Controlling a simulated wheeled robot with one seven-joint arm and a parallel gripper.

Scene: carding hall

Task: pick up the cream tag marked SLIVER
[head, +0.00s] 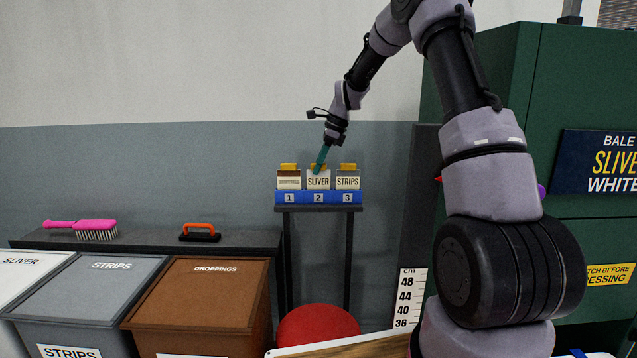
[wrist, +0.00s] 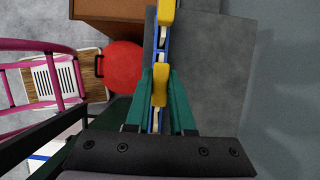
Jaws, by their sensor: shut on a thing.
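The cream tag marked SLIVER (head: 318,182) stands upright at slot 2, the middle of the blue rack (head: 304,198), level with its neighbours. It has a yellow tab on top. My gripper (head: 320,168) reaches down from above with its teal fingers at this tab. In the wrist view my gripper (wrist: 160,84) has one teal finger on each side of a yellow tab (wrist: 160,92), shut on it.
The rack is on a narrow dark stand (head: 318,209) against the wall. A red round stool (head: 318,328) is below. A pink brush (head: 82,226) and an orange-handled tool (head: 200,232) lie on the shelf at left, behind lidded bins. A green machine (head: 500,75) stands at right.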

